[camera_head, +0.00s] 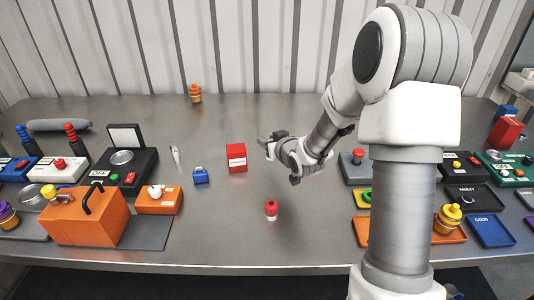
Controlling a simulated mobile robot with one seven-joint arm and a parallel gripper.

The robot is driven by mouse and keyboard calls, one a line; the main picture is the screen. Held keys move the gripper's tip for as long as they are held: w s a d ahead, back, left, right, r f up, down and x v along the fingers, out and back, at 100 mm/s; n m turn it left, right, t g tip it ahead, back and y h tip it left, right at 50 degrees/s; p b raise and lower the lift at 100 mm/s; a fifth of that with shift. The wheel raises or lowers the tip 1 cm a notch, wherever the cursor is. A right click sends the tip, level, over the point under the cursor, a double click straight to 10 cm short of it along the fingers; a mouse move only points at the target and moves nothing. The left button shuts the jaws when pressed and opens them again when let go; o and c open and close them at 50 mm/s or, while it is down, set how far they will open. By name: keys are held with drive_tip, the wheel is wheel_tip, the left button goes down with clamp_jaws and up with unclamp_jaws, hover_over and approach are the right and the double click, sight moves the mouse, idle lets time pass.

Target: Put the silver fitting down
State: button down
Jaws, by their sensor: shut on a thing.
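My gripper (280,153) is above the middle of the table, right of the red box (237,157) and beyond the small red-and-white item (271,210). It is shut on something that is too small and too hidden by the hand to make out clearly. I cannot pick out the silver fitting for certain in this view. The grey table (235,222) lies below the hand.
On the left are orange cases (88,217), a black device (120,165), a blue padlock (200,175) and a slim pale tool (175,155). An orange item (195,93) stands at the back. Trays, including a blue one (490,231), fill the right. The middle front is mostly clear.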

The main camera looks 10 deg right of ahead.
sight(267, 162)
drive_tip(key=shift+w+a+f, duration=0.2)
drive_tip(key=shift+w+f, duration=0.2)
drive_tip(key=shift+w, duration=0.15)
drive_tip(key=shift+f+b, duration=0.3)
drive_tip(key=shift+f, duration=1.65)
drive_tip(key=shift+f+b, duration=0.25)
drive_tip(key=shift+b, duration=0.05)
drive_tip(key=c, duration=0.5)
unclamp_jaws()
drive_tip(key=shift+r, duration=0.1)
drive_tip(key=shift+c, duration=0.2)
